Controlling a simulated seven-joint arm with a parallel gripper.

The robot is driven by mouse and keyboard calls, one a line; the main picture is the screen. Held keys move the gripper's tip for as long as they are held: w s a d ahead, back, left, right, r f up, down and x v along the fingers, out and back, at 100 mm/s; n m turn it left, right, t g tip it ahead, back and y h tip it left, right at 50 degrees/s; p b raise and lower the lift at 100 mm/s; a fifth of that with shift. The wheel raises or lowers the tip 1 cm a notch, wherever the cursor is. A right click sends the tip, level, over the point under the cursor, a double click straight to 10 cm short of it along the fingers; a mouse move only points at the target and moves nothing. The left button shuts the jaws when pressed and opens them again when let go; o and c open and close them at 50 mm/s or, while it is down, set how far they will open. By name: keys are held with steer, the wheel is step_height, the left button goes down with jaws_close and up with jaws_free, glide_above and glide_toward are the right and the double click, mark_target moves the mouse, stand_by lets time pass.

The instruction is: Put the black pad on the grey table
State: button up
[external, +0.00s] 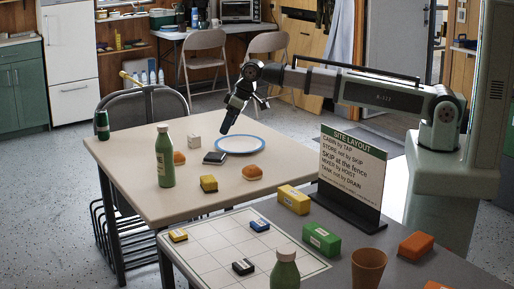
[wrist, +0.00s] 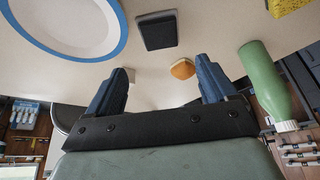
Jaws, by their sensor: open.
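The black pad (external: 215,158) lies flat on the beige table, at the left edge of the blue-rimmed plate; in the wrist view the pad (wrist: 157,31) is ahead of my fingers, between them sideways. My gripper (external: 228,127) hangs above the plate side of the beige table; it also shows in the wrist view (wrist: 162,66) with two blue fingers spread wide and nothing between them. The grey table (external: 402,274) is in the foreground, with a white grid sheet (external: 205,242) on its left part.
Around the pad stand a white cube (external: 194,141), orange bun (external: 249,172), yellow sponge (external: 208,184), green bottle (external: 165,160) and plate (external: 240,145). The grey table holds a sign (external: 350,170), several coloured blocks, a brown cup (external: 368,268) and another bottle (external: 285,272).

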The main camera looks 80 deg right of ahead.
steer(key=t, duration=0.3)
glide_toward(214, 155)
steer(key=shift+s+a+f, duration=0.1)
steer(key=shift+s, duration=0.1)
steer(key=shift+s+f+t, duration=0.15)
steer(key=shift+f+t, duration=0.55)
steer(key=shift+f, duration=0.05)
steer(key=shift+x, duration=3.75)
steer(key=shift+c, duration=0.4)
steer(key=c, duration=0.8)
steer(key=shift+o, duration=0.2)
steer(key=shift+r, duration=0.15)
